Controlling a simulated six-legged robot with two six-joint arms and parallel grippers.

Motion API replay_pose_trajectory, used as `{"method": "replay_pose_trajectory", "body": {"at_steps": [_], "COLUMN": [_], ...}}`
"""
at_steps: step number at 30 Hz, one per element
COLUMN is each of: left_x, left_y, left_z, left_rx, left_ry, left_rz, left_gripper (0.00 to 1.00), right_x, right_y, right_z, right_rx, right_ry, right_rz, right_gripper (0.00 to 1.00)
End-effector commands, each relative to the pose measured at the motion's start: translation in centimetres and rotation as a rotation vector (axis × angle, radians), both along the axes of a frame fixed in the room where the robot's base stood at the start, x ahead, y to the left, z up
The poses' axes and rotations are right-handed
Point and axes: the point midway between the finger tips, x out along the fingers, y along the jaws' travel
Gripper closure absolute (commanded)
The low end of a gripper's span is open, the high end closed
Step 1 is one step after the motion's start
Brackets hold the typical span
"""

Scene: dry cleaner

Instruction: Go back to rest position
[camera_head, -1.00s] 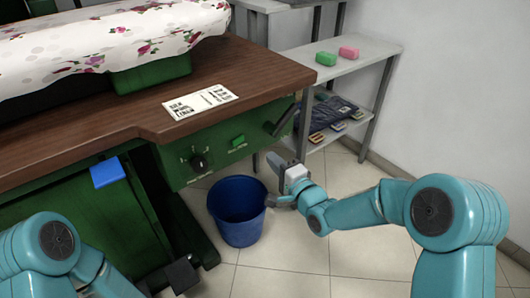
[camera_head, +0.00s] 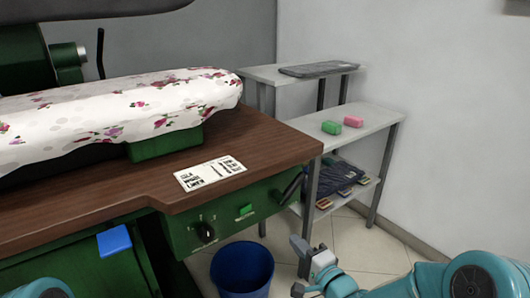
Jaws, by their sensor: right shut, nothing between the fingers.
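My right gripper (camera_head: 301,262) is at the bottom, right of the middle, at the end of my teal right arm (camera_head: 430,280). It is shut and empty. It shows beside the rim of the blue bucket (camera_head: 242,268), with a gap between them in the picture. Of my left arm (camera_head: 40,289) only a teal piece shows at the bottom left corner. My left gripper is out of view.
A green pressing machine with a wooden top (camera_head: 255,150) fills the left, with flowered cloth (camera_head: 120,105) and a paper (camera_head: 210,172) on it. Tiled floor (camera_head: 350,240) shows near the right wall.

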Motion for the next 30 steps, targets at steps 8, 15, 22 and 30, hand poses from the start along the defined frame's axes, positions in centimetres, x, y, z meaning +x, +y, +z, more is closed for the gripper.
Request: {"method": "replay_pose_trajectory", "body": {"at_steps": [8,15,22,30], "left_x": [0.0,0.0,0.0,-0.2], "left_y": [0.0,0.0,0.0,-0.2], "left_z": [0.0,0.0,0.0,6.5], "left_rx": [0.0,0.0,0.0,-0.001], "left_ry": [0.0,0.0,0.0,0.002], "left_rz": [0.0,0.0,0.0,-0.006], "left_gripper": [0.44,0.44,0.44,0.44], "right_x": [-8.2,-22.3,-29.6,-30.2], "right_y": [-1.6,-1.6,-1.1,-0.9], "right_z": [-17.1,-27.1,-28.3,-21.8], "right_rx": [-0.191,-0.652,-0.915,-0.995], "right_ry": [0.476,0.834,0.847,0.771], "right_rz": [-0.041,0.283,0.685,0.801], "right_gripper": [1.0,1.0,1.0,1.0]}}
